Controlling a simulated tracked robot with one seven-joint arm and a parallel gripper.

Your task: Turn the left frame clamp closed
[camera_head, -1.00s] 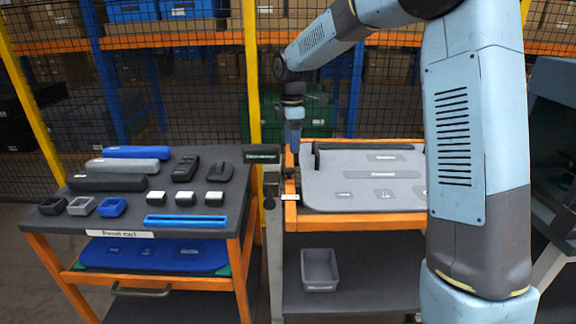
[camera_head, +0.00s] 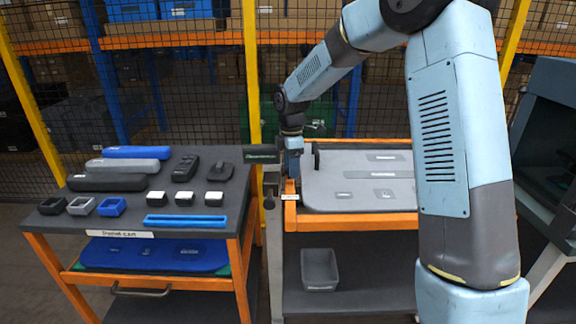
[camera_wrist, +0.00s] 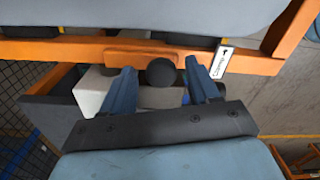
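The left frame clamp shows in the wrist view as a dark round knob (camera_wrist: 161,72) on the orange frame (camera_wrist: 85,50). A white "Clamp" label with an arrow (camera_wrist: 222,61) is beside it. My gripper (camera_wrist: 158,78) is open, with one blue finger on each side of the knob. I see gaps beside the knob and cannot tell any contact. In the head view my gripper (camera_head: 293,176) points down at the left end of the orange-framed cart, and hides the clamp there.
A grey panel (camera_head: 350,204) lies on the orange-framed cart, with a dark upright piece (camera_head: 316,156) near its left end. A grey bin (camera_head: 319,268) stands on the lower shelf. The left cart (camera_head: 135,215) holds several parts. A mesh fence stands behind.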

